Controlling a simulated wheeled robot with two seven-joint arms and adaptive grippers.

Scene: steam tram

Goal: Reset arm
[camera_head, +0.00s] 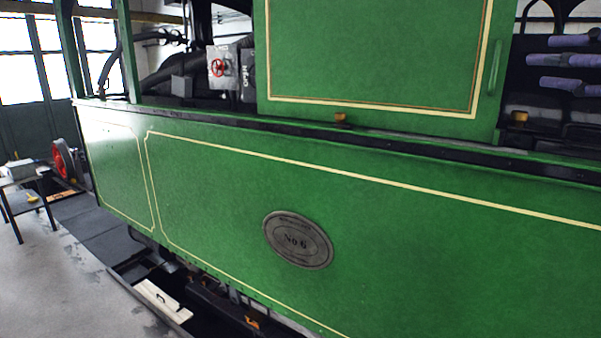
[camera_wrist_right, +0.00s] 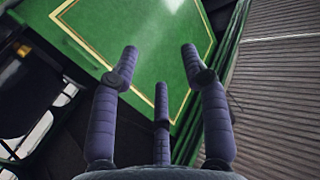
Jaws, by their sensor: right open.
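My right gripper (camera_head: 556,62) shows at the upper right edge of the head view, with its purple padded fingers pointing left. It is open and empty, in front of the dark opening in the tram's upper side. In the right wrist view the fingers of this gripper (camera_wrist_right: 160,62) are spread apart with nothing between them. Beyond them is a green panel (camera_wrist_right: 85,25) with a yellow border line. My left gripper is in neither view.
The green steam tram (camera_head: 400,240) fills most of the head view, with an oval number plate (camera_head: 298,240). A small table (camera_head: 22,180) stands at the far left. Grey floor (camera_head: 70,290) is open at the lower left.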

